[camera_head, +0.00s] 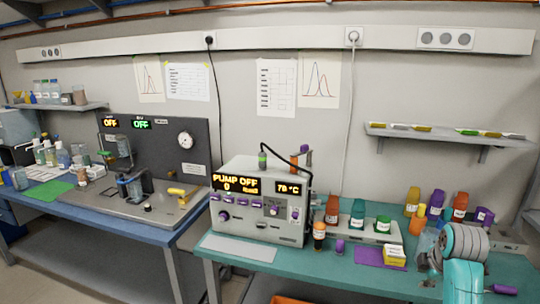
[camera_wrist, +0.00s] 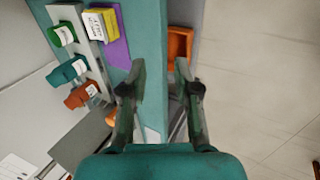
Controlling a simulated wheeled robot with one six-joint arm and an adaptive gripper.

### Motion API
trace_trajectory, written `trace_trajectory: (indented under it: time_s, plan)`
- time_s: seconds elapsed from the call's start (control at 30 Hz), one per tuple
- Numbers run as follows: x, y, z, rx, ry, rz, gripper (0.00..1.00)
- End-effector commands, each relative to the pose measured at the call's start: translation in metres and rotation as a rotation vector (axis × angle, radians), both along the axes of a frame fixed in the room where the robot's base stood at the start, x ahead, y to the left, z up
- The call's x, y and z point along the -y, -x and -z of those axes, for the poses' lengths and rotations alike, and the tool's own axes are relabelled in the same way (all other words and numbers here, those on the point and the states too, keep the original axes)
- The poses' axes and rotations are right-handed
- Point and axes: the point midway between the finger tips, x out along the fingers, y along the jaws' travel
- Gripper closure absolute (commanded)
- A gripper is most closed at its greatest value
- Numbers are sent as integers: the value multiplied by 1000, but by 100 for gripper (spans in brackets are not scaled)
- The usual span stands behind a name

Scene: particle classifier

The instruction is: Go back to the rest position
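My gripper (camera_wrist: 160,75) shows in the wrist view with its two dark fingers spread apart and nothing between them. It is above the teal bench's front edge, with the floor to the right. In the head view my teal and grey arm (camera_head: 463,270) is at the lower right, over the right part of the teal bench (camera_head: 330,272). It hides part of the bench and what stands behind it. The fingers are hard to make out in the head view.
The pump box (camera_head: 262,200) stands on the teal bench. Beside it a grey rack (camera_head: 350,234) holds capped bottles. A yellow box (camera_head: 394,256) lies on a purple mat (camera_head: 368,257). An orange bin (camera_wrist: 180,45) is below the bench edge. Open floor (camera_wrist: 265,70) lies in front.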

Motion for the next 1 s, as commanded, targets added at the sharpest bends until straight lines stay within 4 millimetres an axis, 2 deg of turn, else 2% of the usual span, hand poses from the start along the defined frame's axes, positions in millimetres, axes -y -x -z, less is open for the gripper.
trace_trajectory:
  time_s: [0.37,0.57,0.77,1.0]
  plan:
    - [-12,6,33,35,-19,42,69]
    - [-24,14,62,68,-39,80,69]
    - [-42,31,102,118,-71,136,69]
    - [-78,72,167,219,-144,242,69]
